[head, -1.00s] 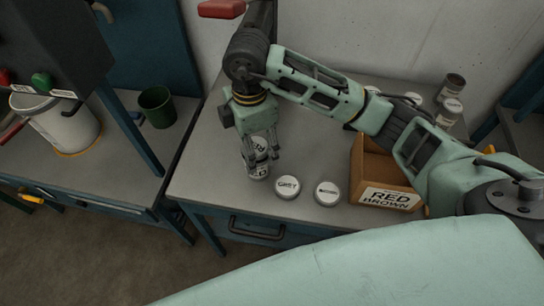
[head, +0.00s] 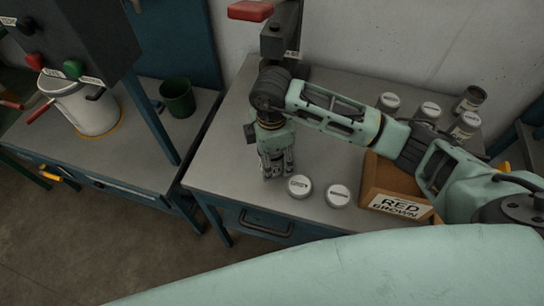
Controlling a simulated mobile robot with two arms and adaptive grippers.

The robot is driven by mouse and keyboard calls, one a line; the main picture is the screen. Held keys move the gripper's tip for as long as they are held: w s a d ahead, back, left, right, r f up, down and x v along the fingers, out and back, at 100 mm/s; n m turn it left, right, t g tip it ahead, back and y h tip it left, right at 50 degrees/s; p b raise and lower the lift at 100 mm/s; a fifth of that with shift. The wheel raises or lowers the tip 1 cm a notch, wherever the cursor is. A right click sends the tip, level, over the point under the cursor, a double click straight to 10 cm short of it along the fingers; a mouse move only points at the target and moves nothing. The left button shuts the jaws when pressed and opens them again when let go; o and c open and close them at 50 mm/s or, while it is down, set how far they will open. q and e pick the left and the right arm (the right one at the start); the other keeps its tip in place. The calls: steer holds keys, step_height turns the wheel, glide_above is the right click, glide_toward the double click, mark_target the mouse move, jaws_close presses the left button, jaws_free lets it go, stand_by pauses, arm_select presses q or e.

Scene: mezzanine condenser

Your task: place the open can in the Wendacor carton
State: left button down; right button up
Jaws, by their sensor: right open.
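My right gripper (head: 276,172) points down at the left front of the grey bench, open. Its fingers stand close around something pale, mostly hidden; I cannot tell whether that is a can. A can with a dark top that looks open (head: 470,99) stands at the back right. My left gripper is not in view.
Two white-lidded cans, one marked GREY (head: 299,186) and one with a small label (head: 338,195), stand between gripper and carton. More lidded cans (head: 430,110) stand at the back. A green bin (head: 178,97) and white bucket (head: 88,107) are on the left bench.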

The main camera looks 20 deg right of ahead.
steer(key=shift+c, duration=0.5)
steer(key=shift+r, duration=0.1)
steer(key=c, duration=1.5)
steer(key=shift+c, duration=0.2)
